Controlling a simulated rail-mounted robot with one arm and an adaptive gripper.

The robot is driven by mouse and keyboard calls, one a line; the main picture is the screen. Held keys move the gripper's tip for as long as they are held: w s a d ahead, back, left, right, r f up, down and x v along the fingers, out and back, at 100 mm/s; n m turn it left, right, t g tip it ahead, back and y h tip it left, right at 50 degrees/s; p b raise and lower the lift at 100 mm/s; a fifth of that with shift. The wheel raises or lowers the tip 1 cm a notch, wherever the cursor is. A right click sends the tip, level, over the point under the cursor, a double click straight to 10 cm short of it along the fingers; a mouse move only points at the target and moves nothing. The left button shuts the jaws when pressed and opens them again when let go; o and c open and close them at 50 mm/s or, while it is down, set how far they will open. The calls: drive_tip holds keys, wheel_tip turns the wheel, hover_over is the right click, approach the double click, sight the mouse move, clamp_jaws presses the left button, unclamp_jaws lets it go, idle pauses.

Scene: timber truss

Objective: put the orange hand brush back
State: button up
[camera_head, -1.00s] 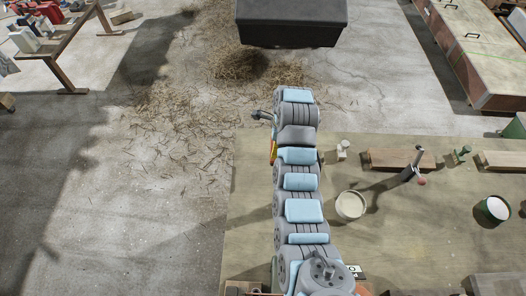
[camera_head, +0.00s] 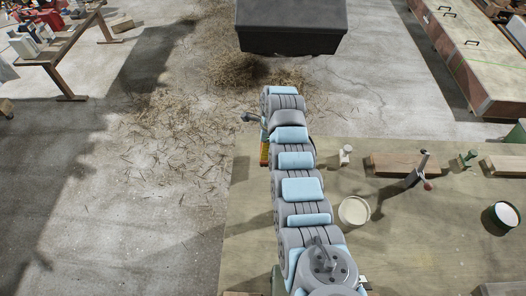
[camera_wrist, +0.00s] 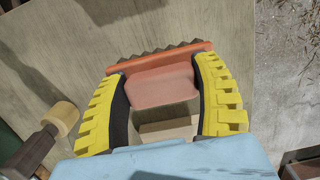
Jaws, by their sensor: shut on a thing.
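The orange hand brush (camera_wrist: 160,82) shows in the wrist view between the two yellow fingers of my gripper (camera_wrist: 160,88). My gripper is shut on it. Its dark, jagged bristle edge points away from the palm, toward the top of the picture. A tan block-like shape (camera_wrist: 167,130) shows nearer the palm; I cannot tell whether it belongs to the brush. In the head view my arm hides most of the gripper and the brush; only a small yellow and orange bit shows left of the arm, over the table's left edge.
The wooden table (camera_head: 245,215) carries a white bowl (camera_head: 354,210), a clamp-like tool (camera_head: 420,170), timber pieces (camera_head: 405,164) and a green-sided pot (camera_head: 500,218). A dark box (camera_head: 290,28) stands beyond. Straw litters the floor at left. A turned wooden piece (camera_wrist: 62,118) lies left in the wrist view.

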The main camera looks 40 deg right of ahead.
drive_tip(key=shift+w+f, duration=0.5)
drive_tip(key=shift+f, duration=0.1)
drive_tip(key=shift+w+f, duration=0.1)
drive_tip(key=shift+f+b, duration=1.05)
drive_tip(key=shift+f, duration=0.65)
drive_tip(key=shift+f, duration=0.15)
drive_tip(key=o, duration=1.2)
